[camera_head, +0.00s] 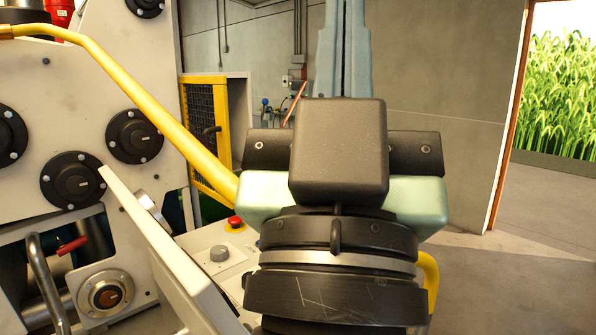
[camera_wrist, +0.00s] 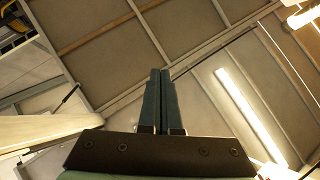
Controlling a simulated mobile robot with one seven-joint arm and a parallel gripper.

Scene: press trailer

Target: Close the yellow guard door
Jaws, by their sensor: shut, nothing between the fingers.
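The yellow guard door (camera_head: 222,125) stands left of centre in the head view, a yellow frame with dark mesh and a dark handle (camera_head: 211,131). Its lower part is partly hidden by a yellow rail, and I cannot tell how far it stands open. My gripper (camera_head: 343,48) points upward right of the door, apart from it, its fingers reaching the top of the picture. The wrist view shows my gripper (camera_wrist: 160,74) with its two fingers together and nothing between them, facing the ceiling. The door is not clearly seen there.
A yellow rail (camera_head: 135,85) slants across the left, in front of the pale press panel (camera_head: 60,80). A red button (camera_head: 235,223) sits on a low grey console beside my arm. Open floor (camera_head: 530,260) lies at the right, by a doorway onto green plants (camera_head: 560,95).

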